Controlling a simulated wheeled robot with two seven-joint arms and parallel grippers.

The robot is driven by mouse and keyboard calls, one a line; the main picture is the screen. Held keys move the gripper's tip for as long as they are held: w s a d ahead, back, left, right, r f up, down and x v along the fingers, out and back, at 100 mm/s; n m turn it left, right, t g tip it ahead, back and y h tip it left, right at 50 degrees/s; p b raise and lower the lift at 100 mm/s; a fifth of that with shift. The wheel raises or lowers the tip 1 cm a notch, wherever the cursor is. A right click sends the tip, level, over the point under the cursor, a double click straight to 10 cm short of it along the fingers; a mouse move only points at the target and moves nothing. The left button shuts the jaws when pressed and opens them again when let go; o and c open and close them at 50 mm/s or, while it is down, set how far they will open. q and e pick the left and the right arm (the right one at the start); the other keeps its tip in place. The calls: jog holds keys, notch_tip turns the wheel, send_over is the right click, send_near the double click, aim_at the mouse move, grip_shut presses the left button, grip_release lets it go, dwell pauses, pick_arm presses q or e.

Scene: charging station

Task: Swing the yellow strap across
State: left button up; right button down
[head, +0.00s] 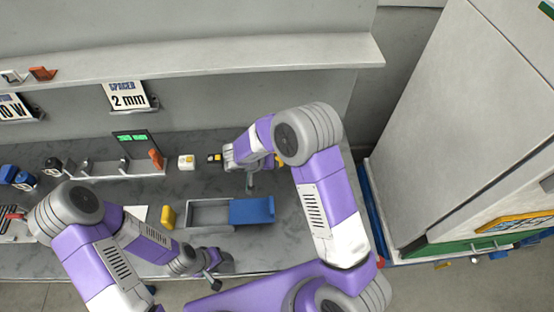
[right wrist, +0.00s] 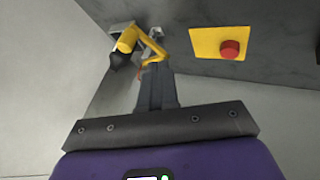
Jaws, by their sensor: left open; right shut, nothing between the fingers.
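A bent yellow strap (right wrist: 155,48) with a dark end shows at the upper left of the right wrist view, just beyond my right fingertips; I cannot tell whether they touch it. In the head view only a small yellow bit (head: 279,160) shows beside my right wrist, and I cannot tell whether it is the strap. My right gripper (head: 250,184) is over the right part of the bench; its fingers are shut and empty (right wrist: 155,78). My left gripper (head: 212,284) is open and empty near the bench's front edge.
A yellow plate with a red button (right wrist: 229,48) is right of the strap. A grey tray (head: 207,214) with a blue part (head: 252,211) lies between my arms. A shelf (head: 200,60) overhangs the bench. A large grey cabinet (head: 450,130) stands at the right.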

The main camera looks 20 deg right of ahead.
jog(key=d+f+b, duration=0.1)
jog(key=d+f, duration=0.5)
jog(key=d, duration=0.2)
jog(key=shift+w+d+f, duration=0.15)
jog(key=shift+d+f, duration=0.1)
